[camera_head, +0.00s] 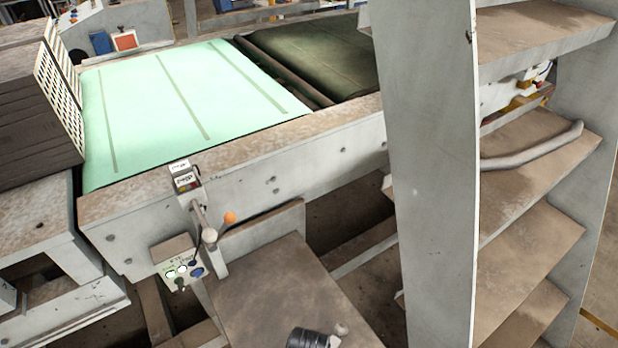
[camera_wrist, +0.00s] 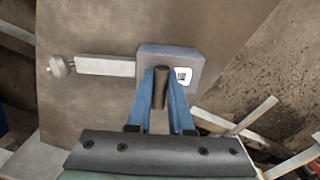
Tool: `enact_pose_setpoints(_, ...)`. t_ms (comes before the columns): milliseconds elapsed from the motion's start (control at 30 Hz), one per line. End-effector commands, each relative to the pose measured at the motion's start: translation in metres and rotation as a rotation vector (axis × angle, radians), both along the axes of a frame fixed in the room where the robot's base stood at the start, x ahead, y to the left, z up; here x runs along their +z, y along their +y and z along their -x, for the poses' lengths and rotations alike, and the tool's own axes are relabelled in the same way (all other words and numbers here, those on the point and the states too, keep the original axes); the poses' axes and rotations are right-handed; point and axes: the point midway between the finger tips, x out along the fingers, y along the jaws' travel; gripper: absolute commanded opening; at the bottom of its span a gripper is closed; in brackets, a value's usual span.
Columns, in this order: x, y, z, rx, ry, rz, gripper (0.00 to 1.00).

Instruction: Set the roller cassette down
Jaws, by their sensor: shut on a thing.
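The roller cassette, as I take it, is a grey block (camera_wrist: 192,62) with a white label, a pale bar to its left and a small knob at the bar's end. A dark upright handle (camera_wrist: 161,88) stands on it. My gripper (camera_wrist: 162,80) has its blue fingers shut around this handle. Behind the cassette is a flat brown plate (camera_wrist: 95,105), probably the bare shelf (camera_head: 275,285) in the head view. I cannot tell whether the cassette touches it. At the bottom edge of the head view, a black ribbed cylinder and a small grey knob (camera_head: 341,328) are partly cut off.
A pale green conveyor belt (camera_head: 190,95) lies behind a rusty side rail (camera_head: 290,160). A lever with an orange knob (camera_head: 229,217) and a button box (camera_head: 181,268) stand left of the shelf. A tall grey rack (camera_head: 425,150) rises close on the right.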

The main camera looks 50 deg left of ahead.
Motion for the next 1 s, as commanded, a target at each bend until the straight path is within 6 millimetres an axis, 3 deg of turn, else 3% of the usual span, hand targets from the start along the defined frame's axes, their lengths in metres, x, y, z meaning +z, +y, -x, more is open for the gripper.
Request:
enact_pose_setpoints(133,-0.003,0.0,-0.001,-0.001,-0.001,-0.001,0.0)
enact_pose_setpoints(167,-0.004,0.0,0.0,-0.001,0.001,0.0,0.21)
enact_pose_setpoints(333,-0.003,0.0,0.0,-0.001,0.001,0.0,0.49)
enact_pose_setpoints(733,0.006,0.0,0.0,0.0,-0.001,0.0,0.49)
enact_pose_setpoints(1000,0.058,0.0,-0.001,-0.001,-0.003,-0.003,0.49)
